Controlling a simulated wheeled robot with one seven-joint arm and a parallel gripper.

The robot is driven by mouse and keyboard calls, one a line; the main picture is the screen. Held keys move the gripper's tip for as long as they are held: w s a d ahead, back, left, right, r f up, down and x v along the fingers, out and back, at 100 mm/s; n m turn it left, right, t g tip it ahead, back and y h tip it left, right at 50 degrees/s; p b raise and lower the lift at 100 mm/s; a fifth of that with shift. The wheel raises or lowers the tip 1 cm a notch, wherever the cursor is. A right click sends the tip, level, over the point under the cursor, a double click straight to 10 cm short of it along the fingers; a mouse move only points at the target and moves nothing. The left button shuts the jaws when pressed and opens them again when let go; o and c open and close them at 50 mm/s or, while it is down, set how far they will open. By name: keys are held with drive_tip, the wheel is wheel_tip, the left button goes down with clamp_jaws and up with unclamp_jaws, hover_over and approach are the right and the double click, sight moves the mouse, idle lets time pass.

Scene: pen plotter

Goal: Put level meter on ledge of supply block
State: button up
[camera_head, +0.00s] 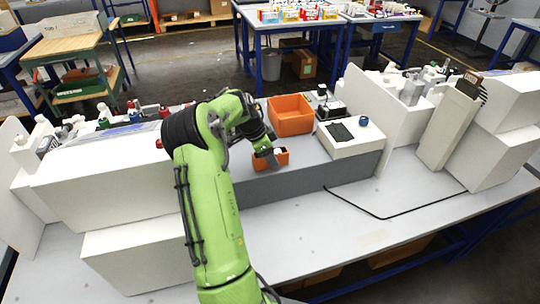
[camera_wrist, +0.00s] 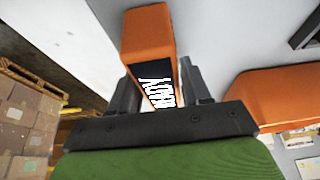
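My gripper (camera_head: 268,158) reaches down at a small orange box-shaped thing (camera_head: 257,163) on the grey raised deck. In the wrist view, this orange thing (camera_wrist: 148,38) lies between my two fingers (camera_wrist: 158,85), with a dark face or inside that bears white lettering. It may be the level meter or a holder for it; I cannot tell which. The fingers stand apart on either side of it, and whether they press on it is not clear. A white block (camera_head: 350,148) with a black pad and a blue knob stands to the right; it may be the supply block.
A larger open orange bin (camera_head: 290,115) stands just behind. Large white housings flank the deck at left (camera_head: 105,180) and right (camera_head: 505,145), with a leaning beige panel (camera_head: 447,130). A black cable (camera_head: 385,216) lies on the front tabletop, which is otherwise mostly clear.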

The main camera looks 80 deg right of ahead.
drive_tip(key=o, duration=0.3)
drive_tip(key=p+v, duration=0.2)
drive_tip(key=v, duration=1)
drive_tip(key=shift+r, duration=0.2)
